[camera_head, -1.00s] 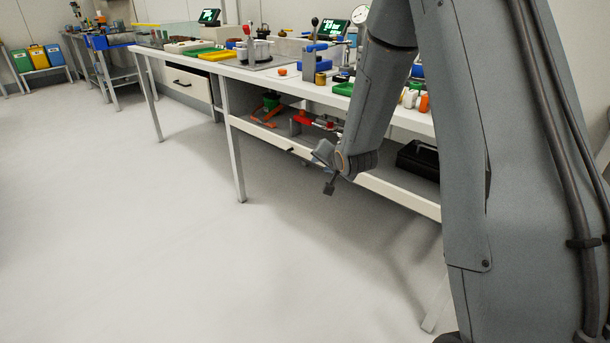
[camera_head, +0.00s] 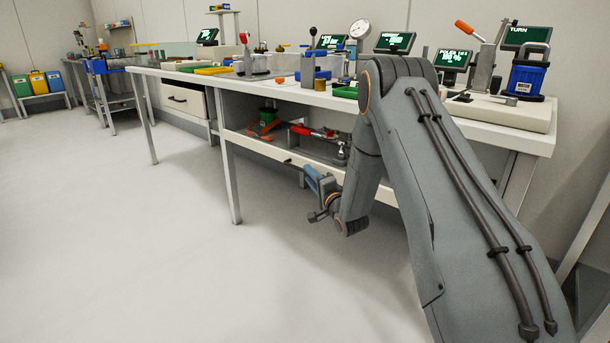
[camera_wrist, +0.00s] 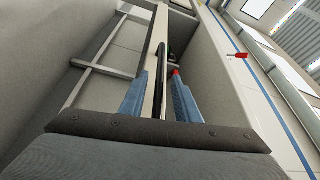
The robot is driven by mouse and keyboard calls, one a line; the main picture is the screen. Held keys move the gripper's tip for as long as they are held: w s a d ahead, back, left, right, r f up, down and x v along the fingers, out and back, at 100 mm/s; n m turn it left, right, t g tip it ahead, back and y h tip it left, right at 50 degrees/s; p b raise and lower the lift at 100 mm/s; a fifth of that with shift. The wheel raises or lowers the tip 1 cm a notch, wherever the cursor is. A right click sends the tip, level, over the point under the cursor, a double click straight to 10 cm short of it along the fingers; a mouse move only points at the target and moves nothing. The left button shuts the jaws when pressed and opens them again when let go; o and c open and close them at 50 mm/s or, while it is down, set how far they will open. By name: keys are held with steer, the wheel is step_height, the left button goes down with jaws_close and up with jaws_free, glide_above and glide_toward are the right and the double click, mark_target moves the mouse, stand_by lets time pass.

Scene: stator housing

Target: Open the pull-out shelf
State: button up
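The pull-out shelf (camera_head: 262,149) runs under the workbench, with a pale front strip and a small dark handle (camera_head: 288,161). Its front sits beneath the bench and the shelf looks pushed in. My gripper (camera_head: 309,176) is low in front of the bench, close to the handle at its right. In the wrist view, my gripper's two blue fingers (camera_wrist: 160,76) are apart, one on each side of a pale strip and a dark bar that look like the shelf front and handle. A gap shows beside the fingers; contact cannot be told.
The workbench top (camera_head: 400,110) above holds fixtures and small screens. Red, green and orange parts (camera_head: 265,125) lie on the shelf. A bench leg (camera_head: 230,180) stands left of my gripper. A drawer (camera_head: 182,98) is further left. The floor (camera_head: 130,250) in front is clear.

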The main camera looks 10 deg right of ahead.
steer(key=shift+b+x, duration=0.4)
steer(key=shift+x, duration=1.6)
jaws_close()
